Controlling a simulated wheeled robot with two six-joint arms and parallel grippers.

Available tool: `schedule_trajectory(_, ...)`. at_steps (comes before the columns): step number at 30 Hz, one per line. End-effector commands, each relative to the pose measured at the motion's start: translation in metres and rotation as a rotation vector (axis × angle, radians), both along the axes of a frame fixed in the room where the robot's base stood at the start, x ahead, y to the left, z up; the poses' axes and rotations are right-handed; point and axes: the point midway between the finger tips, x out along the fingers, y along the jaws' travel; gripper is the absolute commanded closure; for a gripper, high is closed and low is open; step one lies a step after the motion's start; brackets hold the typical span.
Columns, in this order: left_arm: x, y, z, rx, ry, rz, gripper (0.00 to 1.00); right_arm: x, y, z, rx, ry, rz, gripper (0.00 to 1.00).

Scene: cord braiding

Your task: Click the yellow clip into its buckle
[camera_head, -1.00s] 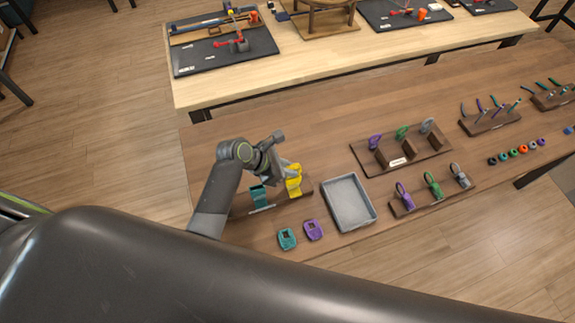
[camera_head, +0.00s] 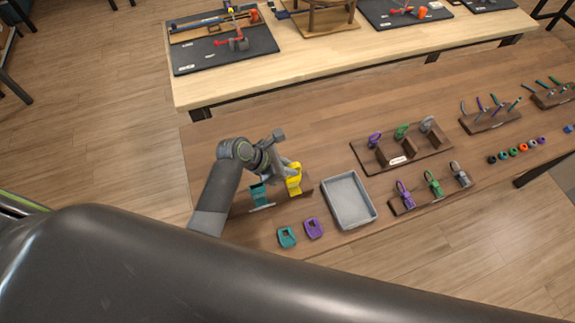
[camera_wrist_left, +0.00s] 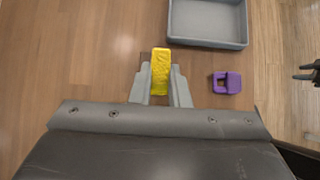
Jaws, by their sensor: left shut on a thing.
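A yellow piece (camera_head: 294,186) stands at the right end of a dark wooden stand (camera_head: 306,186) in the head view. My left gripper (camera_head: 284,172) is at its upper left side. In the left wrist view the yellow piece (camera_wrist_left: 161,64) lies between the two grey fingers of the left gripper (camera_wrist_left: 161,80), which are shut on it. Its far end sticks out past the fingertips. I cannot tell the yellow clip apart from its buckle, as the gripper hides part of them.
A teal piece (camera_head: 258,194) stands on the same wooden stand, left of the yellow one. A teal buckle-like part (camera_head: 287,238) and a purple one (camera_head: 313,229) lie in front. A grey tray (camera_head: 370,206) is to the right. Racks with carabiner-like parts (camera_head: 433,183) stand farther right.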

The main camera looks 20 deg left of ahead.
Motion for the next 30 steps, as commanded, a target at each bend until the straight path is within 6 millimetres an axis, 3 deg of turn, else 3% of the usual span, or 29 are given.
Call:
schedule_trajectory(12,-0.0001,0.0002,-0.0029,0.001,0.001,0.000,1.00,-0.0001,-0.0002,0.0003,0.000,0.000,0.000,0.64)
schedule_trajectory(13,-0.0001,0.0002,-0.0029,0.001,0.001,0.000,0.82,-0.0001,-0.0002,0.0003,0.000,0.000,0.000,0.64)
schedule_trajectory(18,-0.0001,0.0002,-0.0029,0.001,0.001,0.000,0.60,-0.0002,-0.0002,0.0003,0.000,0.000,0.000,0.64)
schedule_trajectory(24,-0.0001,0.0002,-0.0027,0.001,0.001,0.000,0.59,-0.0002,-0.0002,0.0003,0.000,0.000,0.000,0.64)
schedule_trajectory(27,-0.0001,0.0002,-0.0027,0.001,0.001,0.000,0.46,-0.0002,-0.0002,0.0003,0.000,0.000,0.000,0.64)
schedule_trajectory(30,-0.0001,0.0001,-0.0027,0.000,0.000,0.000,0.45,-0.0003,-0.0001,0.0003,0.000,0.000,0.000,0.64)
